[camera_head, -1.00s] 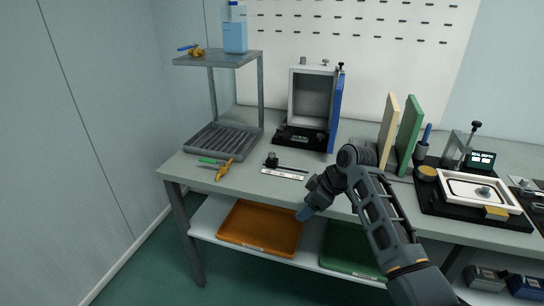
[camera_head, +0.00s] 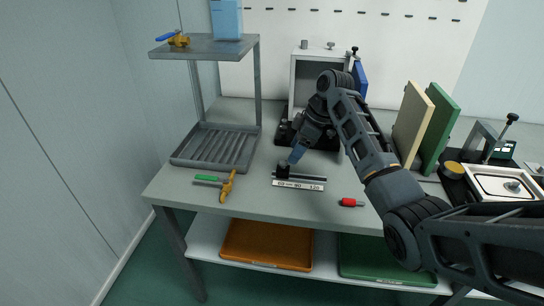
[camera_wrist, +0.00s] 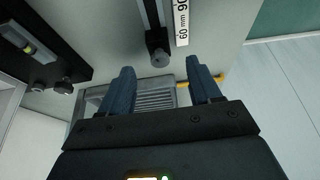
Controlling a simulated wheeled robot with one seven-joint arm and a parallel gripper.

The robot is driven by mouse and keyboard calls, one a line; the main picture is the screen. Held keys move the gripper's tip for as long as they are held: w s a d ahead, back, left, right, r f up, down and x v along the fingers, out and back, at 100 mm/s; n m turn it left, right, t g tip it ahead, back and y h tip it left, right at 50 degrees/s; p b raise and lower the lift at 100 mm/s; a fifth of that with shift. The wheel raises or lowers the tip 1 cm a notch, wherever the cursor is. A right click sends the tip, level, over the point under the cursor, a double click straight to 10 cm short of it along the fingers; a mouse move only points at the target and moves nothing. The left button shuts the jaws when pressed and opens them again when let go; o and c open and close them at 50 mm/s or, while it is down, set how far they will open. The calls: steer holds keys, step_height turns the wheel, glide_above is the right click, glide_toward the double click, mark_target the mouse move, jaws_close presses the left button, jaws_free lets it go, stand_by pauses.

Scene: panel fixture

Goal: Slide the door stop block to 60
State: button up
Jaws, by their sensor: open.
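The door stop block (camera_head: 283,171) is a small black block with a knob on top. It sits at the left end of a dark rail (camera_head: 308,177), near the 60 end of the white scale strip (camera_head: 299,185). In the wrist view the block (camera_wrist: 157,38) and its round knob lie just ahead of the fingertips, beside the strip's "60 mm" print (camera_wrist: 181,22). My gripper (camera_head: 296,154) points down close above the block. In the wrist view its two blue fingers (camera_wrist: 160,78) are apart with nothing between them. Whether they touch the knob cannot be told.
A framed door fixture (camera_head: 306,70) stands behind my gripper. A grey slatted tray (camera_head: 214,148) under a shelf is at the left. Upright panels (camera_head: 411,125) stand to the right.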

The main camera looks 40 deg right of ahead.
mark_target(285, 165)
steer(key=shift+x, duration=3.85)
steer(key=shift+w, duration=0.1)
steer(key=shift+c, duration=0.4)
jaws_close()
